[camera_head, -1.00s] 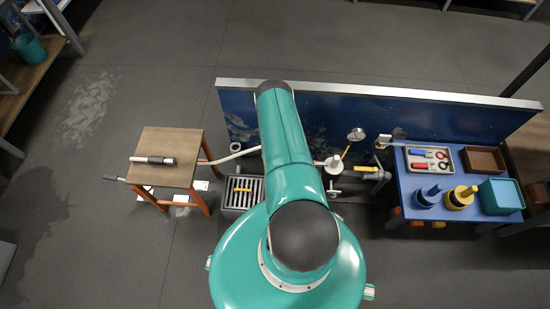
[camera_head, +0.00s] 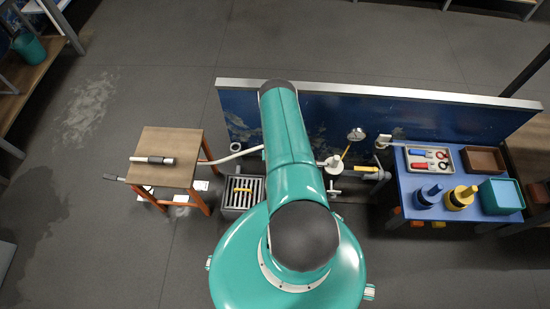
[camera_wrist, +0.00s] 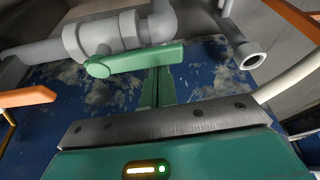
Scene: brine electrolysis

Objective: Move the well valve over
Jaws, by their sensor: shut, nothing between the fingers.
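In the wrist view a green lever (camera_wrist: 133,60) lies level across a valve body on a thick grey pipe (camera_wrist: 85,38). It may be the well valve; no label shows. My gripper (camera_wrist: 158,73) has its two green fingers together, reaching up from the teal hand to just below the lever in the picture. Whether the tips touch the lever I cannot tell. In the head view my own arm hides the gripper and this green lever.
An orange handle (camera_wrist: 27,97) shows at left in the wrist view, an open grey pipe end (camera_wrist: 251,58) at right. A blue panel (camera_head: 440,118) stands behind. A wooden stool (camera_head: 165,142) is left; a blue table (camera_head: 415,178) with tray and pots is right.

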